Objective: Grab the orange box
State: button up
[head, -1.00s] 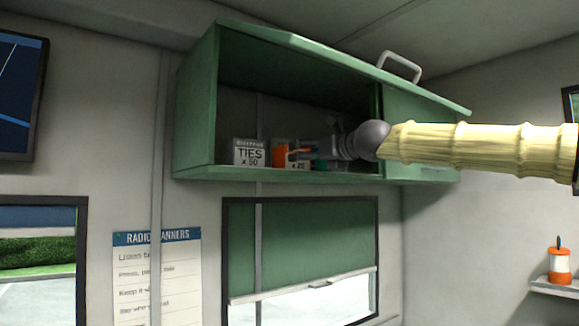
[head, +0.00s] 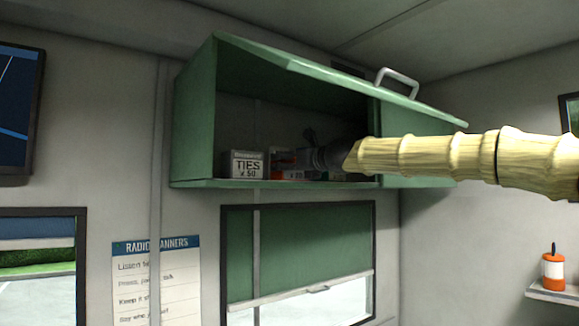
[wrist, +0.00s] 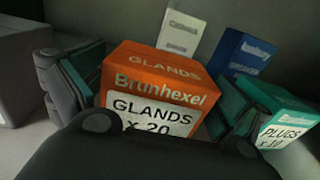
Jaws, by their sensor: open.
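The orange box (wrist: 155,82), labelled "GLANDS x 20", stands on the shelf inside the green wall cabinet (head: 196,115). It fills the middle of the wrist view, between the spread fingers of my gripper (wrist: 158,90). One finger is on each side of the box; the left finger is close to its side, and I cannot tell whether either touches. My gripper is open. In the head view the orange box (head: 284,161) is partly hidden by my gripper and arm, which reach into the cabinet from the right.
A white and grey "TIES x 50" box (head: 243,163) stands left of the orange box. A teal "PLUGS x 10" box (wrist: 284,132) is close on the right. A white box (wrist: 183,38) and a blue box (wrist: 240,56) stand behind. The raised cabinet door (head: 330,78) hangs above my arm.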

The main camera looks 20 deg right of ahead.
jog(key=shift+w+a, duration=0.15)
jog(key=shift+w, duration=0.35)
jog(key=shift+s+r, duration=0.1)
jog(key=shift+s, duration=0.2)
jog(key=shift+c, duration=0.4)
jog(key=shift+w, duration=0.15)
jog(key=c, duration=0.9)
